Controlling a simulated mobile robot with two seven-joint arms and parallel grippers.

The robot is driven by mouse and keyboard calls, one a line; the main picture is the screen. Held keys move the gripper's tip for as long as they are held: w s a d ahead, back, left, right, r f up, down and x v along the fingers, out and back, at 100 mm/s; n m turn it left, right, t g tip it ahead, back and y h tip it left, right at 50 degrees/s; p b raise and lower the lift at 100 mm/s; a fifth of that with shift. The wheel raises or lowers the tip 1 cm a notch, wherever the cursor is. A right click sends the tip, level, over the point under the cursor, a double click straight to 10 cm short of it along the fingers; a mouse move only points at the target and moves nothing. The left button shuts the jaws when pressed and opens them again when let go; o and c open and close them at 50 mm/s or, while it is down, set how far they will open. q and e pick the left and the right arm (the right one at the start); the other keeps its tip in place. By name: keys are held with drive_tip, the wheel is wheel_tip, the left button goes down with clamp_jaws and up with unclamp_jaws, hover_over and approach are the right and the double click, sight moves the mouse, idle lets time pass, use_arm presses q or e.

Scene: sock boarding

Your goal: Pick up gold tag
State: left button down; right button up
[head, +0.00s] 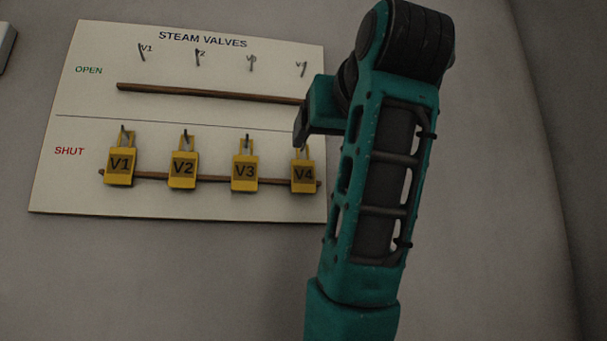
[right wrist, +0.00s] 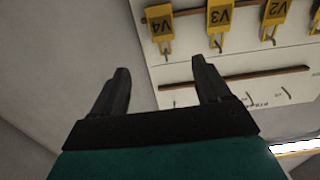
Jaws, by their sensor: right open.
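Gold tags hang on hooks in the SHUT row of a white STEAM VALVES board. They are tag V1 (head: 120,166), tag V2 (head: 183,169), tag V3 (head: 244,172) and tag V4 (head: 303,176). In the right wrist view, V4 (right wrist: 160,26), V3 (right wrist: 220,18) and V2 (right wrist: 275,12) show upside down. My right gripper (head: 301,138) is just above V4 in the head view and overlaps its hook area. In the right wrist view my right gripper (right wrist: 161,75) is open and empty, its fingers apart from the tags. My left gripper is not in view.
The white board (head: 80,120) is fixed on a grey wall (head: 170,275). Its OPEN row has several empty hooks above a brown ledge (head: 205,93). A second brown ledge (head: 213,179) runs behind the tags. The wall right of my arm is bare.

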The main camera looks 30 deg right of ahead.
drive_tip(key=p, duration=0.2)
approach(303, 166)
drive_tip(key=d+x, duration=0.1)
drive_tip(key=x, duration=0.4)
drive_tip(key=p+x, duration=0.1)
drive_tip(key=x, duration=0.1)
drive_tip(key=shift+w+a, duration=0.2)
drive_tip(key=shift+a, duration=0.2)
drive_tip(key=shift+w+d, duration=0.15)
drive_tip(key=shift+w, duration=0.35)
drive_tip(key=c, duration=1.2)
drive_tip(key=shift+r, duration=0.75)
drive_tip(key=b+v, duration=0.5)
drive_tip(key=v, duration=1.3)
drive_tip(key=shift+b, duration=0.4)
